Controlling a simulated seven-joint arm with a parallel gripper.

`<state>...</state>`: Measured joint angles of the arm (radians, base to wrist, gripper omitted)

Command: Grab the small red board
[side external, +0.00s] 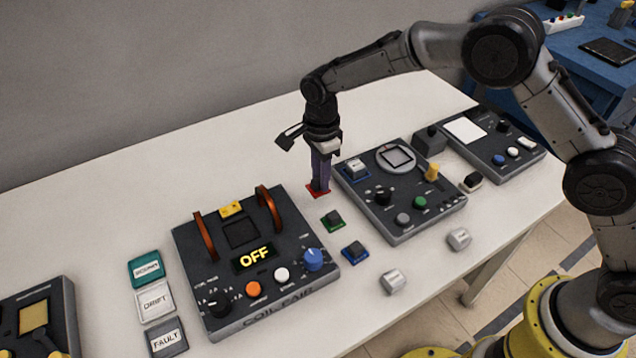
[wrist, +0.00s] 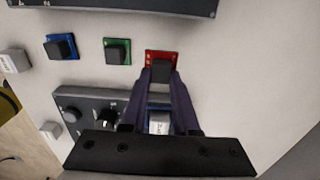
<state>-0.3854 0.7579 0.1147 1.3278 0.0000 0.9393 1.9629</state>
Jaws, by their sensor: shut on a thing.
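The small red board (side external: 318,192) lies on the white table between the two dark consoles, with my gripper (side external: 319,186) straight above it, pointing down. In the wrist view the red board (wrist: 161,58) carries a black block (wrist: 161,71), and the fingertips of my gripper (wrist: 160,76) are closed on that block. The board seems to be at table level; I cannot tell if it is lifted. A green board (side external: 333,220) and a blue board (side external: 355,250) with similar black blocks lie in a row beside it.
The console (side external: 250,262) with orange handles and an "OFF" display is to the left. Another console (side external: 400,190) with knobs is close on the right. Labelled tiles (side external: 156,301) and light cubes (side external: 393,281) lie nearby. The table behind is clear.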

